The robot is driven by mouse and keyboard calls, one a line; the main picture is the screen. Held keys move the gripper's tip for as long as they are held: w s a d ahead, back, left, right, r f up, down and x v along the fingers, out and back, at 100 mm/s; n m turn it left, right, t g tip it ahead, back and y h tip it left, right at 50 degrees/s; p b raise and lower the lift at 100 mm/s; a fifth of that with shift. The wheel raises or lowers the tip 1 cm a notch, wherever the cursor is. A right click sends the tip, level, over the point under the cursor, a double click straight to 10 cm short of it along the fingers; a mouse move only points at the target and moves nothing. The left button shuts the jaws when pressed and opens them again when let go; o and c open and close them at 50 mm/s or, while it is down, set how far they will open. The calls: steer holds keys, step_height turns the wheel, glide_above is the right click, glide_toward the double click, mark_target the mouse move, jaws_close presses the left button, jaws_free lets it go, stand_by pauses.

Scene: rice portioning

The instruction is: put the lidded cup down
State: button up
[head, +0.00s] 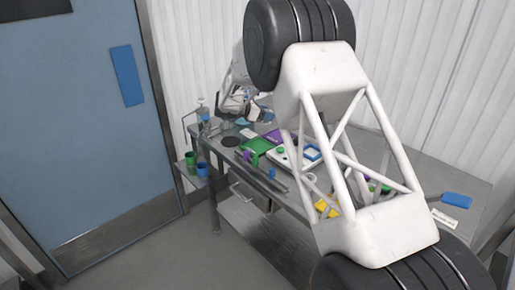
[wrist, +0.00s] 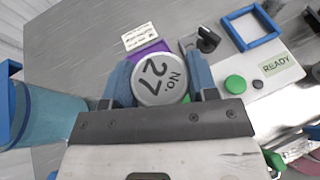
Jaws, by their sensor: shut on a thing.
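My gripper (wrist: 160,78) is in the wrist view, its two blue fingers on either side of the lidded cup. It is shut on the cup. A purple surface (wrist: 149,50) shows just beyond the lid. In the head view the cup is too small to make out.
A white panel carries a blue square frame (wrist: 250,27), a green disc (wrist: 235,82) and a READY label (wrist: 281,66). A printed card (wrist: 139,36) lies on the grey table. A blue translucent container (wrist: 45,118) stands close at left. My arm covers much of the table in the head view.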

steer(key=shift+s+a+f+m, duration=0.2)
steer(key=shift+a+f+m, duration=0.15)
steer(key=shift+a, duration=0.4)
steer(key=shift+f, duration=0.1)
glide_above(262, 144)
steer(key=shift+s+f, duration=0.1)
steer(key=shift+f, duration=3)
steer(key=shift+f, duration=1.85)
steer(key=shift+f, duration=0.15)
steer(key=o, duration=0.9)
steer(key=shift+o, duration=0.2)
